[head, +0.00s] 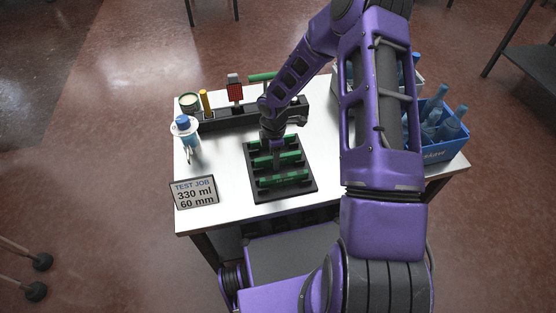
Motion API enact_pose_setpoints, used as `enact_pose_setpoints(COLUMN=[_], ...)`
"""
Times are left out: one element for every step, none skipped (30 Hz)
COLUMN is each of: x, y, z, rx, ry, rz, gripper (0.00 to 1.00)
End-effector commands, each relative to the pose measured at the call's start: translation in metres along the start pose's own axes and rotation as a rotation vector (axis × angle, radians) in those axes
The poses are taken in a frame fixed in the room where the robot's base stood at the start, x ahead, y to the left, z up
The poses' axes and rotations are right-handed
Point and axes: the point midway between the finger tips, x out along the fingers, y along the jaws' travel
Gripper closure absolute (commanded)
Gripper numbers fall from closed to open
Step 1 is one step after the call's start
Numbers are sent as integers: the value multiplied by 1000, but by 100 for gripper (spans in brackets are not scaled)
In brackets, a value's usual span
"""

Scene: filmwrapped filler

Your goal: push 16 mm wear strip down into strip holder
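A black strip holder (304,194) lies on the white table. Several green strips lie across it: a front one (283,180), a middle one (289,157) and a rear one (291,143). Size markings are too small to read, so I cannot tell which is the 16 mm wear strip. My gripper (271,144) points down at the left part of the rear strip, at or just above it. Its fingers are tiny and partly merge with the dark holder, so I cannot tell whether they are open or touch a strip.
Behind stands a black rack (235,117) with a yellow-handled tool (206,102), a red block (235,92) and a green bar (263,76). A blue-capped bottle (184,130) and a sign (194,192) stand left. A blue bottle crate (443,151) stands right, partly behind my arm.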

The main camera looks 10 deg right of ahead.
Motion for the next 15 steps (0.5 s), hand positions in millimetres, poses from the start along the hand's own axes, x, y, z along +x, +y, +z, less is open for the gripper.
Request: enact_pose_setpoints(x=[0, 0, 0, 0, 0, 0, 0, 0, 0, 0, 0, 0, 0, 0, 0], y=[0, 0, 0, 0, 0, 0, 0, 0, 0, 0, 0, 0, 0, 0, 0], z=[0, 0, 0, 0, 0, 0, 0, 0, 0, 0, 0, 0, 0, 0, 0], rx=[0, 0, 0, 0, 0, 0, 0, 0, 0, 0, 0, 0, 0, 0, 0], ry=[0, 0, 0, 0, 0, 0, 0, 0, 0, 0, 0, 0, 0, 0, 0], rz=[0, 0, 0, 0, 0, 0, 0, 0, 0, 0, 0, 0, 0, 0, 0], gripper=[63, 68, 76, 81, 86, 94, 99, 100, 100, 100, 100, 100, 100, 100, 100])
